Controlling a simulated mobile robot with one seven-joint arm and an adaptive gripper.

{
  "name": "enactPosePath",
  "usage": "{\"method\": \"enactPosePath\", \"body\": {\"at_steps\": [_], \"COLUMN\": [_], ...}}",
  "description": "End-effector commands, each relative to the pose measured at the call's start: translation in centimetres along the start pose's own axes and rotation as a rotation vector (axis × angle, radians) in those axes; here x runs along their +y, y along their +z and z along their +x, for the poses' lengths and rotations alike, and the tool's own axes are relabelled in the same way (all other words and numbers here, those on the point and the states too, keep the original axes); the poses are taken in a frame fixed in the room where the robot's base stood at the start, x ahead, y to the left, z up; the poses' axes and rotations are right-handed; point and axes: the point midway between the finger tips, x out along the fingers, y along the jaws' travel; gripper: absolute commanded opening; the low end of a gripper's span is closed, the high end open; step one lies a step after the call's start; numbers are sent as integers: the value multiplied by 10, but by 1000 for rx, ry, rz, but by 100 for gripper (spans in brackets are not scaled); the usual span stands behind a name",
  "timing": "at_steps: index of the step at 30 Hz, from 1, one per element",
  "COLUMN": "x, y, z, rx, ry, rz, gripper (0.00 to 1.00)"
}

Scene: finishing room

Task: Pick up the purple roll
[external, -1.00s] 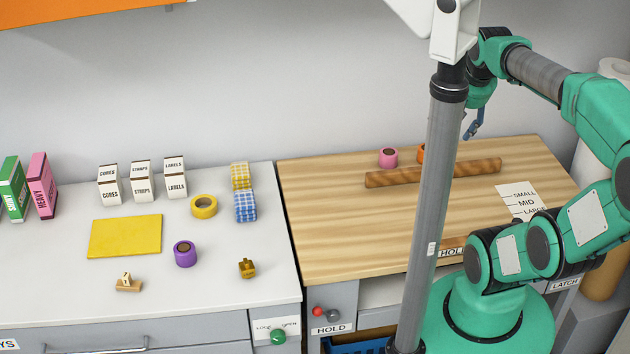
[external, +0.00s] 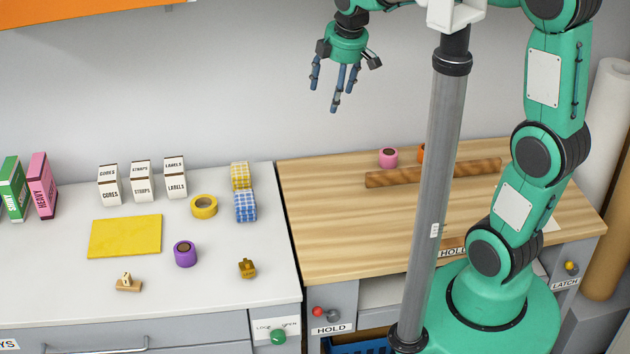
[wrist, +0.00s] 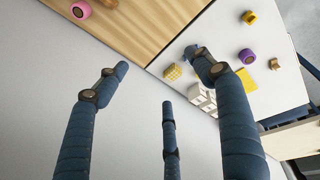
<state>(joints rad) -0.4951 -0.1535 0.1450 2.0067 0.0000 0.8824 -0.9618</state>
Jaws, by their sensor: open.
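The purple roll (external: 185,253) lies on the white counter, right of and below the yellow mat (external: 125,236) in the external view. It also shows in the wrist view (wrist: 247,56), near the top right. My gripper (external: 334,88) is open and empty, with its blue fingers pointing down. It hangs high in front of the wall, above the back of the worktops and well to the right of the purple roll. In the wrist view one finger partly overlaps the counter near the rolls. Nothing covers the purple roll in either view.
Near the roll are a yellow tape roll (external: 204,206), a small brown-gold block (external: 247,267) and a wooden piece (external: 128,282). Small boxes (external: 141,181) and patterned blocks (external: 245,206) stand behind. A pink roll (external: 388,157) and wooden bar (external: 433,172) are on the wooden worktop.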

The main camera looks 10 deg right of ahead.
Motion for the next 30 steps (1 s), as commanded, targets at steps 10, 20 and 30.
{"method": "enactPosePath", "body": {"at_steps": [10, 20, 30], "x": [-10, -56, -139], "y": [-121, -229, -324], "z": [61, 131, 210], "rx": [-2, 11, 38], "ry": [-88, -165, -243], "rz": [-468, -915, -1366], "gripper": [68, 68, 68]}}
